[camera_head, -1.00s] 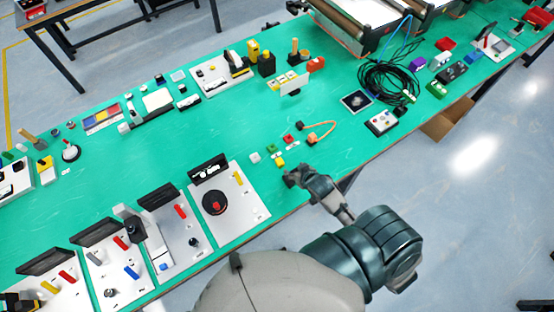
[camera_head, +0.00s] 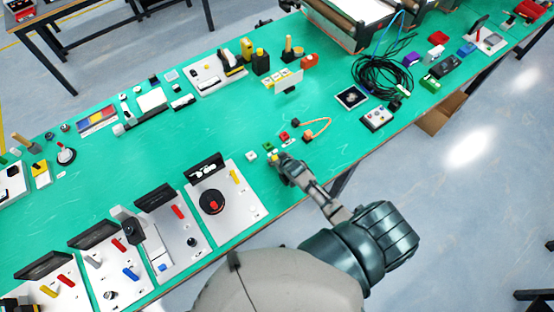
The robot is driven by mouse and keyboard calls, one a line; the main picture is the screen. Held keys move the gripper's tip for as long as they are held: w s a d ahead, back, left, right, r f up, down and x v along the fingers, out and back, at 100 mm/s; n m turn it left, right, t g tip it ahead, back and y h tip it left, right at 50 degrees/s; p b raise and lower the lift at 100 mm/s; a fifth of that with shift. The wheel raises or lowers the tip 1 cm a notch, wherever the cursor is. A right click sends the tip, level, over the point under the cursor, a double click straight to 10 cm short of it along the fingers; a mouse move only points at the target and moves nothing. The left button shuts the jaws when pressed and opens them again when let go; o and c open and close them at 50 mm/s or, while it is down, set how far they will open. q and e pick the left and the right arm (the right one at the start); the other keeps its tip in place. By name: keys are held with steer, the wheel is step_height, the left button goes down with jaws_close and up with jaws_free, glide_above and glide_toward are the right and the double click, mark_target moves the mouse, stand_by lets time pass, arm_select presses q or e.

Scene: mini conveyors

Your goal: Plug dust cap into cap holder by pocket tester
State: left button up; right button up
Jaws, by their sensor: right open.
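My right gripper (camera_head: 282,164) is open, low over the green table, beside a small yellow piece (camera_head: 273,156); whether its fingers reach around this piece is too small to tell. A green piece (camera_head: 267,146), a white piece (camera_head: 251,155) and a red piece (camera_head: 283,135) lie close by. These small pieces may be caps; I cannot tell which is the dust cap. A white box with round parts on top (camera_head: 376,118) stands to the right. I cannot identify the pocket tester or cap holder for sure. My left gripper is not in view.
The green table (camera_head: 215,125) is clear behind the small pieces.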

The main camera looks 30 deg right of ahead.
steer(key=shift+w+f, duration=0.1)
steer(key=shift+f, duration=0.05)
steer(key=shift+a, duration=0.3)
steer(key=shift+c, duration=0.2)
steer(key=shift+a+r, duration=0.25)
steer(key=c, duration=0.8)
jaws_close()
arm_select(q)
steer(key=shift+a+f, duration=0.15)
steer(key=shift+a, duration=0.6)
